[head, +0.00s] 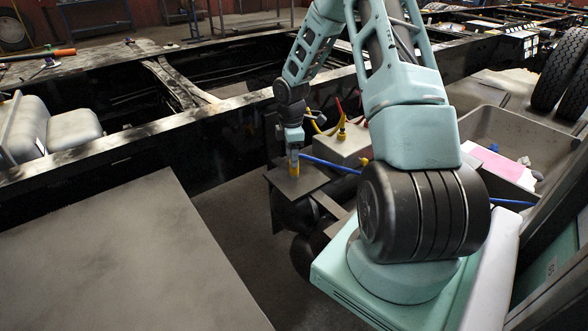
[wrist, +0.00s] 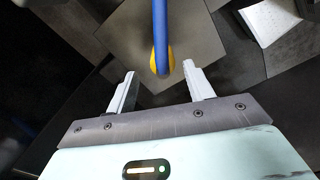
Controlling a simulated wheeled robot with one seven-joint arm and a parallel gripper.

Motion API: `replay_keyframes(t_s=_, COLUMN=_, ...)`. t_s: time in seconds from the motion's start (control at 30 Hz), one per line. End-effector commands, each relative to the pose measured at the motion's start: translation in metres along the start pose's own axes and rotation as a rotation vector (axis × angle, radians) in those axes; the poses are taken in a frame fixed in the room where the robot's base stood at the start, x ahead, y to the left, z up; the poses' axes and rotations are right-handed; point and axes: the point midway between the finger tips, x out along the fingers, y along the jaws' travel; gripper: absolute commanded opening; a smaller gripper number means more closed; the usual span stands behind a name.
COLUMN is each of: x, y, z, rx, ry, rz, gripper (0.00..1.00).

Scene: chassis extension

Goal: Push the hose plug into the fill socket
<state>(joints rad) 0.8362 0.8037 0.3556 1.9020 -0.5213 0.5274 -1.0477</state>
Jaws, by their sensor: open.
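The hose plug (head: 294,169) is a yellow piece with a blue hose. In the head view it stands about upright at the dark square plate (head: 316,176), just below my gripper (head: 294,150). In the wrist view the yellow plug (wrist: 162,65) lies between and just beyond the open fingertips of my gripper (wrist: 159,69), with the blue hose (wrist: 160,25) running up over it. The fingers have a gap on both sides and do not grip it. I cannot make out the fill socket; whether the plug sits in it is hidden.
A pale box (head: 340,145) with yellow fittings and hoses stands behind the plate. A black chassis rail (head: 215,115) runs along the left. A grey tray (head: 500,130) with a pink-topped item is at the right. A flat grey panel (head: 110,260) fills the lower left.

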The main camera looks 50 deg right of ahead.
Motion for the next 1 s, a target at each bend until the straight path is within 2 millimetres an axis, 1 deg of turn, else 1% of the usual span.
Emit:
replay_keyframes(t_s=0.13, x=0.005, y=-0.001, z=0.001, rx=0.000, ry=0.000, rz=-0.002, gripper=0.52)
replay_keyframes(t_s=0.33, x=0.033, y=-0.006, z=0.007, rx=-0.001, ry=0.000, rz=-0.004, gripper=0.52)
replay_keyframes(t_s=0.4, x=0.043, y=-0.006, z=0.006, rx=0.000, ry=0.001, rz=-0.004, gripper=0.52)
replay_keyframes(t_s=0.5, x=0.050, y=-0.005, z=0.006, rx=-0.001, ry=0.000, rz=-0.002, gripper=0.52)
replay_keyframes(t_s=0.87, x=0.052, y=-0.005, z=0.006, rx=0.000, ry=0.000, rz=-0.001, gripper=0.52)
replay_keyframes(t_s=0.9, x=0.052, y=-0.005, z=0.006, rx=0.000, ry=0.000, rz=-0.001, gripper=0.47)
replay_keyframes(t_s=0.97, x=0.052, y=-0.005, z=0.006, rx=0.000, ry=0.000, rz=-0.001, gripper=0.30)
replay_keyframes(t_s=1.0, x=0.052, y=-0.005, z=0.006, rx=0.000, ry=0.000, rz=-0.001, gripper=0.19)
